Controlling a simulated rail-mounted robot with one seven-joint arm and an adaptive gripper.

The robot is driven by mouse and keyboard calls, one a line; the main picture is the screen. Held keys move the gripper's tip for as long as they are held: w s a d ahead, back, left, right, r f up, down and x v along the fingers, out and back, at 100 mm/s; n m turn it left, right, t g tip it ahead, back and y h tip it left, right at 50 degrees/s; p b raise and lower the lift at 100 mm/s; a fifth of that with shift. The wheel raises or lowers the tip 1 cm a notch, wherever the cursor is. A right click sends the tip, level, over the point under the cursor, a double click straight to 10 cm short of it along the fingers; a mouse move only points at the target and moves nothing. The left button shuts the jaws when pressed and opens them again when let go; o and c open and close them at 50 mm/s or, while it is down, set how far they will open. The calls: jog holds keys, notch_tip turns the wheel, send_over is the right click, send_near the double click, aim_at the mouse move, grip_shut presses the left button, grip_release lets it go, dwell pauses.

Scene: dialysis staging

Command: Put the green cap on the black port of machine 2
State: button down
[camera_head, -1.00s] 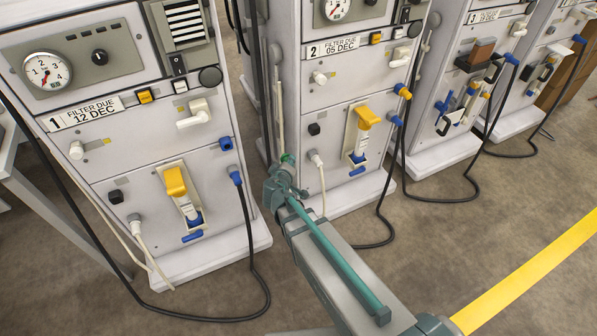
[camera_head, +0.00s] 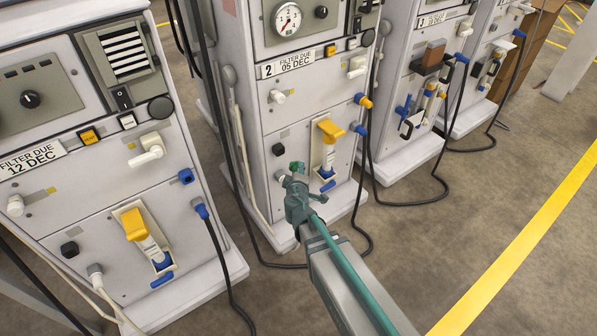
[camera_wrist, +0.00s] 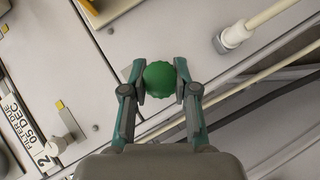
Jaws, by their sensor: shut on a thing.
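Machine 2 (camera_head: 303,118) stands mid-picture in the head view, marked with a "2" and a filter label. Its black port (camera_head: 278,149) is a small dark square on the lower front panel, with nothing on it. My gripper (camera_head: 297,172) is in front of that panel, a little below and right of the port in the picture; the gap in depth cannot be told. In the wrist view my gripper (camera_wrist: 160,84) is shut on the round green cap (camera_wrist: 160,78), held between both fingertips. The port cannot be clearly made out there.
A white connector with a hose (camera_wrist: 232,38) sits on the panel beside the cap in the wrist view. A yellow handle (camera_head: 330,130) is right of the port. Machine 1 (camera_head: 90,190) stands left, with cables hanging between the machines. Open floor lies to the right.

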jog(key=shift+f+b, duration=0.1)
jog(key=shift+b, duration=0.2)
jog(key=shift+w+a, duration=0.85)
jog(key=shift+w, duration=0.3)
jog(key=shift+w+a, duration=0.8)
jog(key=shift+w, duration=0.35)
jog(key=shift+b, duration=1)
dwell(0.3)
jog(key=shift+w+a, duration=0.8)
jog(key=shift+w, duration=0.3)
dwell(0.5)
jog(key=c, duration=0.8)
grip_release()
jog(key=shift+s, duration=0.15)
jog(key=v, duration=1.1)
jog(key=shift+s+r, duration=0.25)
jog(key=shift+s, duration=0.1)
